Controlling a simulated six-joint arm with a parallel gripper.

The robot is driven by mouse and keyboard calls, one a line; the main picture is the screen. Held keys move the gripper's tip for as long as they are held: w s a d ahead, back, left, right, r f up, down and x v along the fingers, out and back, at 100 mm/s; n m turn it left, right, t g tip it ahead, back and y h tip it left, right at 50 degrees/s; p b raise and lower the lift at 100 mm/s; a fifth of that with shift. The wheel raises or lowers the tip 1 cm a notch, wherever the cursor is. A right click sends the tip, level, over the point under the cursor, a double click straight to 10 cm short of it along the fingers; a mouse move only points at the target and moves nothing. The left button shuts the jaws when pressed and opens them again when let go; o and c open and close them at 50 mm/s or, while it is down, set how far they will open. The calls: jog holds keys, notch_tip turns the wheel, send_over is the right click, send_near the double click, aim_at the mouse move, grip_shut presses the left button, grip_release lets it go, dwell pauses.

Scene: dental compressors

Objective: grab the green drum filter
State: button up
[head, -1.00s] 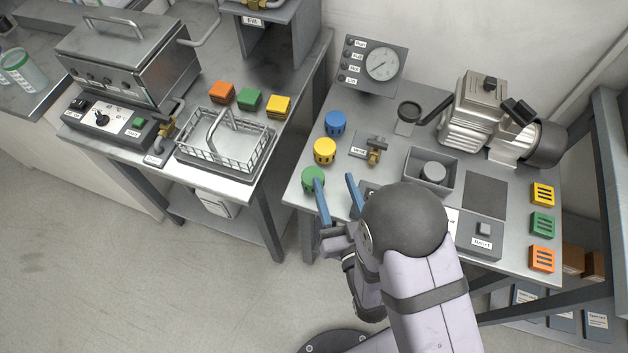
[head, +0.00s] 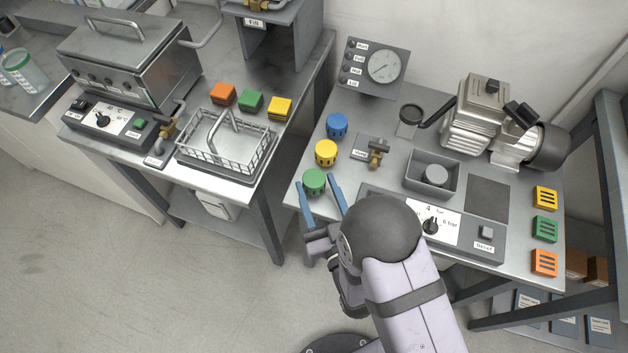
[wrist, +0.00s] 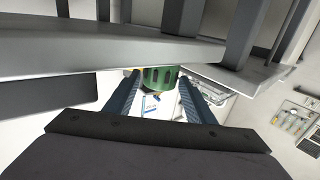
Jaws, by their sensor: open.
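The green drum filter (head: 314,181) stands at the left front edge of the right-hand table, in front of the yellow drum filter (head: 326,152) and the blue drum filter (head: 337,125). My gripper (head: 315,182) is open, with its two blue fingers at the left and right of the green drum filter. In the wrist view the green drum filter (wrist: 158,79) shows beyond and between the fingertips (wrist: 157,75). The fingers do not visibly grip it. I cannot tell whether either finger touches it.
A control box with a dial (head: 431,225) lies to the right of my gripper. A valve (head: 376,153) stands right of the yellow drum. A grey bin (head: 414,184) is further right. A gap separates this table from the left one with a wire basket (head: 222,150).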

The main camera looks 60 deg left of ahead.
aim_at(317, 186)
jog(key=shift+a, duration=0.3)
jog(key=c, duration=0.8)
jog(key=shift+r, duration=0.15)
jog(key=shift+r, duration=4.85)
